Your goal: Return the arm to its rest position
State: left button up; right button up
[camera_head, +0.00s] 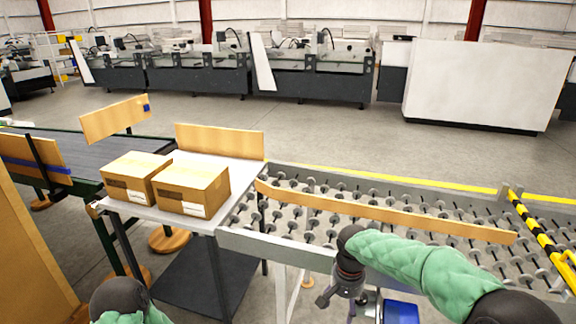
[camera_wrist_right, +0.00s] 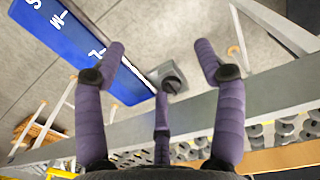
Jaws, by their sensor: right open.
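My right arm (camera_head: 425,262) in its green padded sleeve reaches in from the lower right in the head view. Its gripper (camera_head: 343,298) hangs down at the near side of the roller conveyor. In the wrist view the right gripper (camera_wrist_right: 160,62) has its purple fingers spread, with nothing between them. Beyond the fingers are the grey floor and a blue panel with white letters (camera_wrist_right: 75,45). Of my left arm (camera_head: 120,298), only a dark joint and some green sleeve show at the bottom left; its gripper is out of view.
Two closed cardboard boxes (camera_head: 193,188) (camera_head: 136,177) stand on a grey table (camera_head: 222,222). The roller conveyor (camera_head: 310,245) with a wooden guide rail (camera_head: 380,211) adjoins it on the right. A dark belt conveyor (camera_head: 95,150) is at the left. A blue object (camera_head: 400,312) is near the right gripper.

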jog(key=s+a+f+y, duration=0.1)
jog(key=s+a+f, duration=0.15)
jog(key=f, duration=0.45)
jog(key=s+a+f+n+y, duration=0.1)
jog(key=s+f, duration=0.2)
jog(key=f, duration=0.4)
jog(key=s+a+f+y, duration=0.1)
jog(key=s+f, duration=0.2)
jog(key=f, duration=0.4)
jog(key=s+f+y, duration=0.1)
jog(key=s+f, duration=0.9)
jog(key=s, duration=0.4)
jog(key=shift+s+a, duration=0.3)
